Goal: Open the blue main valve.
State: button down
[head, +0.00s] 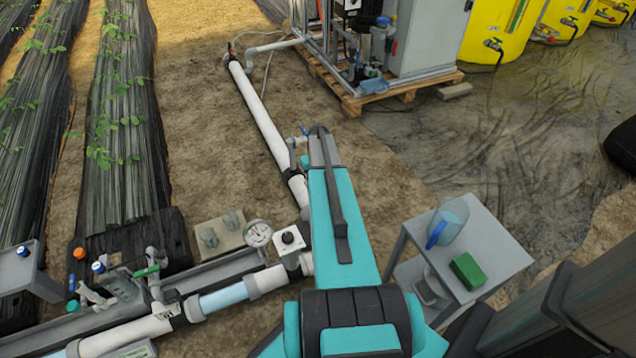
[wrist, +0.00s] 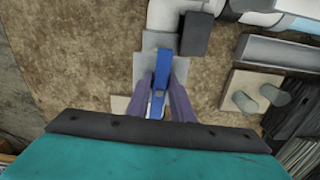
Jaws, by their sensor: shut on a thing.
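The blue main valve shows in the wrist view as a blue lever (wrist: 163,66) over grey fittings, close to a white pipe elbow (wrist: 163,18). The lever runs up and down the picture, between the two fingers of my gripper (wrist: 160,92), which is shut on it. In the head view a small blue part of the lever (head: 303,130) shows beside the end of my arm. My arm hides most of the valve and my fingertips there. I cannot tell the valve's exact turn angle.
A white pipe (head: 262,120) runs back towards the skid on a wooden pallet (head: 410,88). A pressure gauge (head: 258,233) and smaller coloured valves stand at the lower left. A grey side table (head: 500,250) holds a jug (head: 448,222) and a green sponge (head: 467,271).

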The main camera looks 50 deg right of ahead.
jog(key=shift+w+d+f+n, duration=0.15)
jog(key=shift+d+f+n, duration=0.05)
jog(key=shift+f+n, duration=0.75)
jog(key=c, duration=1.7)
grip_release()
jog(key=shift+o, duration=0.2)
jog(key=shift+w+r+p, duration=0.1)
jog(key=shift+r+p, duration=0.7)
jog(key=shift+o, duration=0.9)
jog(key=shift+r, duration=0.3)
jog(key=shift+a+r+p, duration=0.15)
jog(key=shift+r+p, duration=2.2)
jog(key=shift+r, duration=1.65)
